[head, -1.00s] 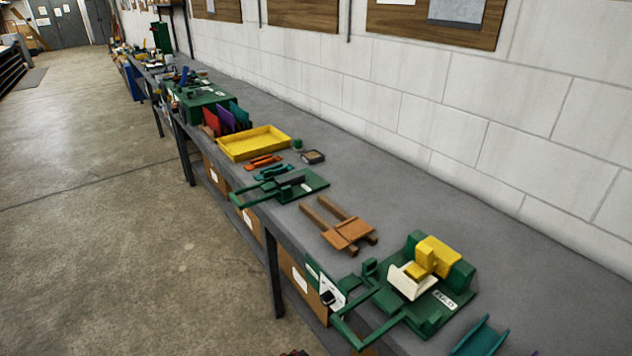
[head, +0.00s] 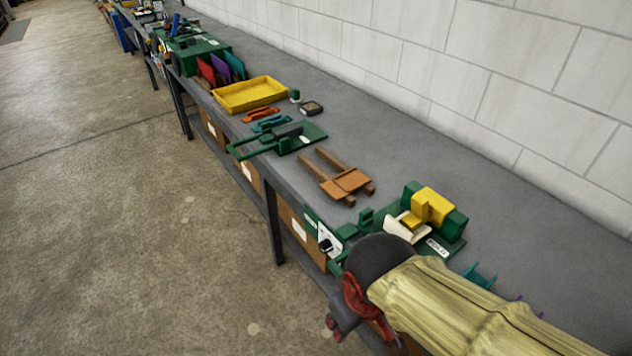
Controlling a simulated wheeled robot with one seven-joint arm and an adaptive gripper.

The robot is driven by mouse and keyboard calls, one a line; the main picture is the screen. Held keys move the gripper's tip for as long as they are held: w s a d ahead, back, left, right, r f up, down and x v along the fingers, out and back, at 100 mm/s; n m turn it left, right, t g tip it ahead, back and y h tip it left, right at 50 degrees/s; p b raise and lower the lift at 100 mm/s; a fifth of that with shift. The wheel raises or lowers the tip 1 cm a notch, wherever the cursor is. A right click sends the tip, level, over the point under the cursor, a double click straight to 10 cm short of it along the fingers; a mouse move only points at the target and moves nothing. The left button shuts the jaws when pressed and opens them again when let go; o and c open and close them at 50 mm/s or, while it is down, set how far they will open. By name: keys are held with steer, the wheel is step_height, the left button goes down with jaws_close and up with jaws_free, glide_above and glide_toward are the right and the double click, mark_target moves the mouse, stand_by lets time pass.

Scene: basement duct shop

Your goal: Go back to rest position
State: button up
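My arm, in a pale yellow sleeve with a dark rounded end, reaches in from the lower right of the head view. Below that end, in front of the bench's front edge, are dark red and black parts that look like my gripper (head: 336,326). They are small and partly covered, so I cannot tell whether the fingers are open or shut. I see nothing held there. The arm covers the front part of a green fixture (head: 455,224) with a yellow block (head: 431,206) and a cream piece (head: 400,229).
The long grey bench (head: 420,150) runs along the white block wall. On it are a brown wooden fork-shaped piece (head: 345,183), a green jig (head: 300,137), a yellow tray (head: 250,95) and teal and orange parts. The concrete floor (head: 110,220) at left is clear.

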steer(key=d+r+m+t, duration=0.3)
steer(key=d+r+m, duration=0.3)
steer(key=d, duration=0.6)
step_height(320, 180, up, 3)
steer(key=shift+w+d+f+p, duration=0.1)
steer(key=shift+w+d+p, duration=0.2)
steer(key=shift+p, duration=0.15)
stand_by(1.1)
